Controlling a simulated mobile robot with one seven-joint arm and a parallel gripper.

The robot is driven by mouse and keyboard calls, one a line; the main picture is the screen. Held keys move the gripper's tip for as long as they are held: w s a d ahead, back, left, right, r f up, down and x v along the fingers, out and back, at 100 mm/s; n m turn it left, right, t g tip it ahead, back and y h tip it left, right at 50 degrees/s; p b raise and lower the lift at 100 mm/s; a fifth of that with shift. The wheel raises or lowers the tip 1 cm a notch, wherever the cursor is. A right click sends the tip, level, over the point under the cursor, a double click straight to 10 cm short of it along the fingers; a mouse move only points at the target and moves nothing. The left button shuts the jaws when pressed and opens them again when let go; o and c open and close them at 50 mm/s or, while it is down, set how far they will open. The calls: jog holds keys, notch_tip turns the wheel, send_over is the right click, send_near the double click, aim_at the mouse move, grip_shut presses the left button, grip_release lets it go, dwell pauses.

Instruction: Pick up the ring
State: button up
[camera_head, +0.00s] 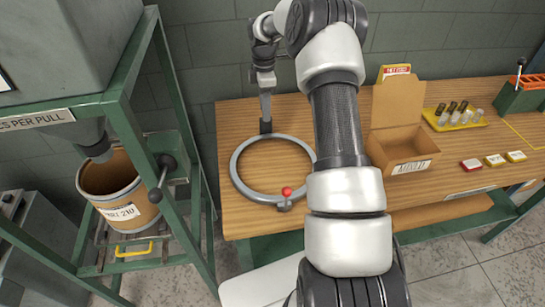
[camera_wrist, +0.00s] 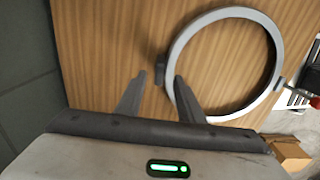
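A large grey ring (camera_head: 236,179) lies flat on the wooden workbench. A small fitting with a red knob (camera_head: 287,191) is on its near edge, and a dark block (camera_head: 266,126) is at its far edge. My gripper (camera_head: 266,116) points down at that far edge; its fingers are hard to make out there. The dark block (camera_wrist: 160,70) shows just beyond and between the fingertips. The right finger overlaps the left edge of the ring (camera_wrist: 226,14) in the picture.
An open cardboard box (camera_head: 402,145) stands right of my arm on the workbench (camera_head: 300,118). Farther right are a yellow tray (camera_head: 455,118) of small cylinders and several small colored boxes (camera_head: 494,160). A green frame (camera_head: 130,130) with a bucket (camera_head: 115,190) stands at left.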

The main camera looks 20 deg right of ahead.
aim_at(266, 128)
jog(key=f, duration=0.5)
jog(key=shift+d, duration=0.25)
grip_shut()
